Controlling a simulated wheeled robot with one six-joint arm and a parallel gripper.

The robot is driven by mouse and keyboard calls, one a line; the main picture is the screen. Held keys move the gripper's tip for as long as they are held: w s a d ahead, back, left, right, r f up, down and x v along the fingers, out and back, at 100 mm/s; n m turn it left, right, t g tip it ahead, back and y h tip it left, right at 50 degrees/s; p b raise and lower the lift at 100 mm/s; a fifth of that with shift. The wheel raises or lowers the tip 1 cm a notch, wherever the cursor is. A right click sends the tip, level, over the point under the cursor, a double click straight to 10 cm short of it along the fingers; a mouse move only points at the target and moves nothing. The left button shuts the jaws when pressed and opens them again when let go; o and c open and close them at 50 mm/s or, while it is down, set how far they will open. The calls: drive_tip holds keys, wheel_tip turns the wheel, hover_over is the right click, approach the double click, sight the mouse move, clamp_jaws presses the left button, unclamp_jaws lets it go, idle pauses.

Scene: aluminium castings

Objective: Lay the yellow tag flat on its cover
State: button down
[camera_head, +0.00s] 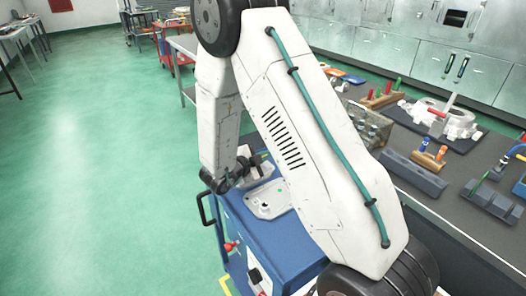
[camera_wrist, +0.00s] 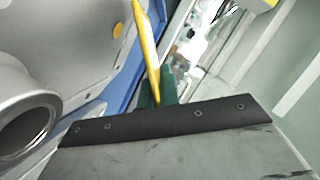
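The yellow tag (camera_wrist: 147,45) is a thin strip, seen nearly edge-on in the wrist view. Its lower end is between the green fingertips of my gripper (camera_wrist: 158,92), which is shut on it. In the head view my gripper (camera_head: 250,166) is over the blue cart's far end, small and partly dark. Grey cast metal with a round orange-yellow dot (camera_wrist: 118,30) lies left of the tag in the wrist view, apart from it. I cannot tell if this is the tag's cover. A flat cast cover (camera_head: 265,203) with a green dot lies on the cart, partly behind my arm.
The blue cart (camera_head: 232,222) has a black handle at its left. A wide cast bore (camera_wrist: 25,115) is at the left in the wrist view. A dark bench (camera_head: 445,215) at the right holds racks, coloured tools and castings. Green floor at the left is open.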

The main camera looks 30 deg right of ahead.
drive_tip(key=shift+f, duration=0.3)
drive_tip(key=c, duration=1.6)
unclamp_jaws()
drive_tip(key=shift+o, duration=0.2)
drive_tip(key=shift+a, duration=0.1)
drive_tip(key=v, duration=0.7)
drive_tip(key=shift+s+a+r, duration=0.1)
drive_tip(key=shift+s+a, duration=0.05)
drive_tip(key=shift+a, duration=0.15)
